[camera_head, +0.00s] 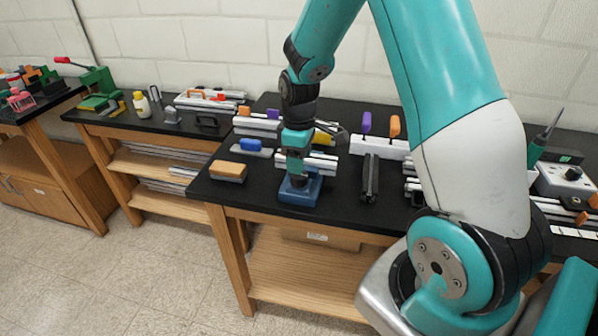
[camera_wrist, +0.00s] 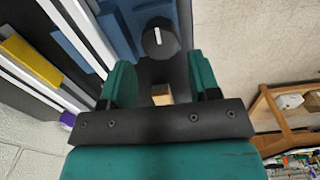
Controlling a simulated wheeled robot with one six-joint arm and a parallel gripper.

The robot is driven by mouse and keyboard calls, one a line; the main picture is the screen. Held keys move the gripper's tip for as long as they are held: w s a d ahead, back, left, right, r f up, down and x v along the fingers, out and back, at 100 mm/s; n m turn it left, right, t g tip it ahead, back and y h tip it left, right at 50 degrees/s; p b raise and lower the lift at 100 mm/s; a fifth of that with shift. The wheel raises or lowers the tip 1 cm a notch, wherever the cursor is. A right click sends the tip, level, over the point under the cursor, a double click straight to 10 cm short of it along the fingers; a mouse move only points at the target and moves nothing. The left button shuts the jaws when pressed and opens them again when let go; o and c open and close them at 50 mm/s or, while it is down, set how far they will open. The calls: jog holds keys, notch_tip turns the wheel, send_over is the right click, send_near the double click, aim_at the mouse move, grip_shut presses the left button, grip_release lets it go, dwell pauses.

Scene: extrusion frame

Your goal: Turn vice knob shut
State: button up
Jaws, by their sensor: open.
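The blue vice (camera_head: 301,190) stands near the front edge of the black bench top, below my gripper. In the wrist view the blue vice body (camera_wrist: 118,32) fills the top middle. Its dark round knob (camera_wrist: 161,40) carries a short white mark that runs nearly up and down in the picture. My gripper (camera_wrist: 162,74) is open and empty. Its two teal fingers lie below the knob in the wrist view, one to each side, and I see no contact. In the head view my gripper (camera_head: 296,168) hides the upper part of the vice, and the knob cannot be made out.
A tan block (camera_head: 228,171) and a blue-handled tool (camera_head: 250,146) lie left of the vice. A dark rail (camera_head: 370,180) lies to the right. Aluminium extrusions (camera_head: 320,162) sit close behind. The bench's front edge is near; bare floor (camera_head: 165,265) lies before it.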

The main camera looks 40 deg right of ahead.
notch_tip(320, 180, down, 5)
jog(key=shift+f+p, duration=0.2)
jog(key=shift+p, duration=0.1)
jog(key=c, duration=0.6)
jog(key=shift+m, duration=1.6)
jog(key=shift+c, duration=0.2)
jog(key=o, duration=0.6)
jog(key=shift+o, duration=0.2)
notch_tip(320, 180, up, 18)
jog(key=b, duration=0.2)
jog(key=shift+f+b, duration=0.25)
jog(key=shift+b, duration=0.15)
